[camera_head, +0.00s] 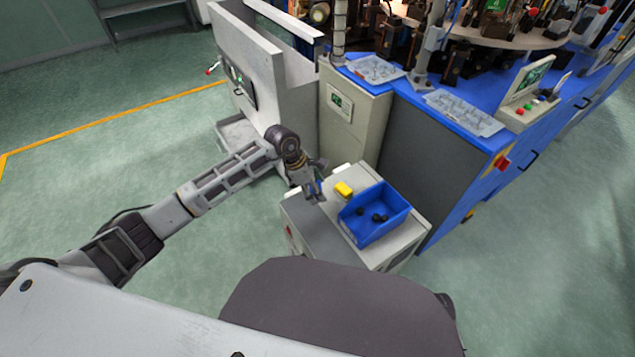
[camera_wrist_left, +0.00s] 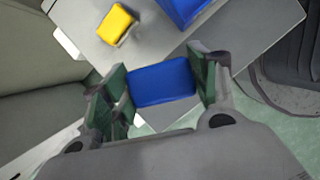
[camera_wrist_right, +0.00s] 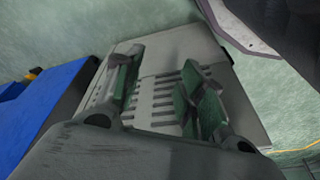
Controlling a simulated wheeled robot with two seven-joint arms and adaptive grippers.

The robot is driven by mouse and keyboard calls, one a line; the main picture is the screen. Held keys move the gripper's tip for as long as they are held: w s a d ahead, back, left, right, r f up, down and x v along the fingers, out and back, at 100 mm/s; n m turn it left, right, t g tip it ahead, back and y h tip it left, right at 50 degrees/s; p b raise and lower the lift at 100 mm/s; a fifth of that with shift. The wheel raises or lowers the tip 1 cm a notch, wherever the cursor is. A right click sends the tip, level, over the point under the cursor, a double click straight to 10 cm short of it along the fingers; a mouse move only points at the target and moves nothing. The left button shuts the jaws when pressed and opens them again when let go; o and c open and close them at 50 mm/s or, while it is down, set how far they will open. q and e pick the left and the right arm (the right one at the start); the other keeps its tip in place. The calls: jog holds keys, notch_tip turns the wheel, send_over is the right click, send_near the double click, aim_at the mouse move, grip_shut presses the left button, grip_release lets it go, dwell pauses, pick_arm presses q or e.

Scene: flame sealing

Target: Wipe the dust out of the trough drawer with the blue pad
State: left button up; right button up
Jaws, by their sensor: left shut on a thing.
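The blue pad (camera_wrist_left: 162,82) is held between the green-lined fingers of my left gripper (camera_wrist_left: 160,88), which is shut on it. In the head view my left gripper (camera_head: 316,196) is over the left side of a small grey cart. A low, open light-grey tray (camera_head: 230,133) sits at the foot of the tall grey machine, left of the gripper; it may be the trough drawer. No dust can be made out in it. My right gripper (camera_wrist_right: 164,80) shows only in the right wrist view, fingers apart and empty, in front of a grey slotted panel.
On the cart (camera_head: 316,236) are a yellow block (camera_head: 344,189) and a blue bin (camera_head: 386,227) with several dark pieces. The tall grey machine (camera_head: 248,60) and a blue-topped workstation (camera_head: 440,94) stand behind. The green floor to the left is clear.

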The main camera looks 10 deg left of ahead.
jog(key=s+d+f+h+p, duration=0.1)
jog(key=s+d+f+p, duration=0.25)
jog(key=f, duration=0.35)
jog(key=s+d+f+p, duration=0.3)
jog(key=s+f+p, duration=0.15)
jog(key=f, duration=0.25)
pick_arm(q)
jog(key=s+a+r+m+g+y+p, duration=0.2)
jog(key=s+a+r+m+g+p, duration=0.1)
jog(key=m, duration=0.7)
jog(key=s+a+r+m+g+y+p, duration=0.2)
jog(key=s+a+m+p, duration=0.3)
jog(key=s+m, duration=0.3)
jog(key=shift+a+r+m+g, duration=0.4)
jog(key=shift+a+r+m, duration=0.15)
jog(key=shift+m, duration=1.25)
pick_arm(e)
jog(key=s+d+f, duration=0.2)
jog(key=s+d, duration=0.2)
jog(key=s, duration=0.3)
jog(key=s+d+f+g+h, duration=0.1)
jog(key=s+d+f, duration=0.1)
jog(key=s+d, duration=0.2)
jog(key=shift+s+f, duration=0.3)
jog(key=shift+s, duration=1.1)
jog(key=shift+c, duration=0.5)
